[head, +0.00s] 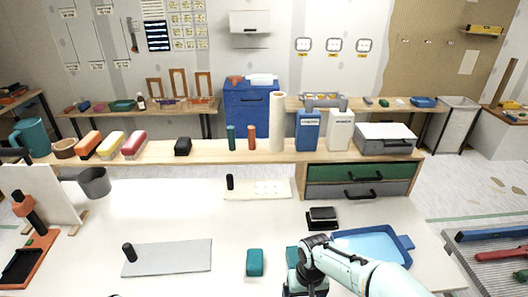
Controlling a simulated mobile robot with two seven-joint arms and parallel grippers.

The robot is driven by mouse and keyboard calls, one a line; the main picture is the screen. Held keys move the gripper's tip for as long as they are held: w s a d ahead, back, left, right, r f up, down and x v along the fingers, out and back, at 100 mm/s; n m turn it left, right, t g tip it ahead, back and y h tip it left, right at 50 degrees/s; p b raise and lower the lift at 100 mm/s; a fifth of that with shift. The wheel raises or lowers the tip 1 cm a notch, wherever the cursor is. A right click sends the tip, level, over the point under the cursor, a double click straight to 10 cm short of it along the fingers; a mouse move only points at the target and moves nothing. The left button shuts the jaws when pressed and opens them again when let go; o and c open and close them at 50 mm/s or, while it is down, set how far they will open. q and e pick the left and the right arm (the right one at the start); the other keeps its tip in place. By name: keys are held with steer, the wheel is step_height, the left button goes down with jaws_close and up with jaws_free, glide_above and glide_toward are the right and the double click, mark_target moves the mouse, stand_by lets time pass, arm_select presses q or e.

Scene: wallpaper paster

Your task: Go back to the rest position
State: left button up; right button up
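My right arm comes in from the bottom right, over the white table (215,225). Its gripper (304,290) is at the bottom edge, left of the blue tray (372,248). The fingertips are hidden or cut off, so I cannot tell whether it is open or shut. A teal block (255,262) stands on the table left of this gripper, apart from it. Another teal patch (292,256) shows just behind the wrist, partly hidden. My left gripper is not in view.
A grey sheet (178,258) with a black-handled tool lies at the left front. A shelf (215,150) holds bottles and a paper roll. Mid-table is clear.

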step_height(320, 180, down, 11)
steer(key=s+d+g, duration=0.1)
steer(key=s, duration=0.1)
arm_select(q)
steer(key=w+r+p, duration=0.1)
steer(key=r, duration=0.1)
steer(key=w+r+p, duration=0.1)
steer(key=p, duration=0.1)
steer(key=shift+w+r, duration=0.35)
arm_select(e)
steer(key=s+f+m+y, duration=0.1)
steer(key=s+f+m, duration=0.1)
steer(key=s+f, duration=0.5)
steer(key=s+f+m+y, duration=0.2)
steer(key=s+f, duration=0.5)
steer(key=s, duration=0.7)
steer(key=shift+s+d+f+m, duration=0.15)
steer(key=shift+s+d+m, duration=0.1)
steer(key=shift+d+m, duration=0.3)
steer(key=shift+a, duration=0.1)
